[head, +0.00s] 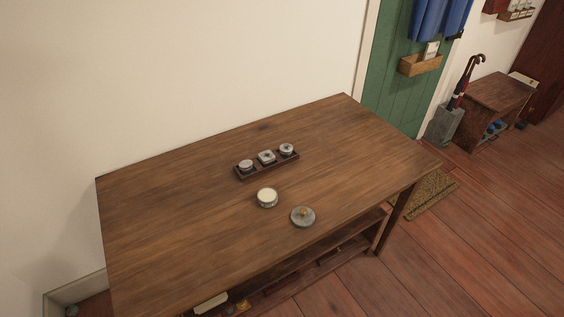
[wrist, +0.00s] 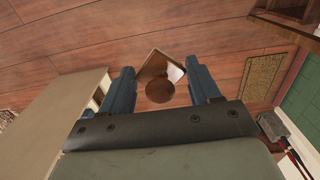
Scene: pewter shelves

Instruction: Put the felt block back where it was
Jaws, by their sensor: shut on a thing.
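My gripper (wrist: 163,84) shows in the wrist view with its two blue fingers on either side of a brown block (wrist: 150,66). The block has a round brown knob-like part (wrist: 160,92) and a pale corner; I take it to be the felt block. The fingers are shut on it. The wrist view has floorboards behind the held block. The head view shows neither my gripper nor the block.
The wooden table (head: 180,220) bears a dark tray (head: 269,170) with three small tins, an open round tin (head: 267,198) with cream contents, and a grey lid (head: 303,216) with a brass knob. A lower shelf (head: 285,278) holds several things. The table's left half is clear.

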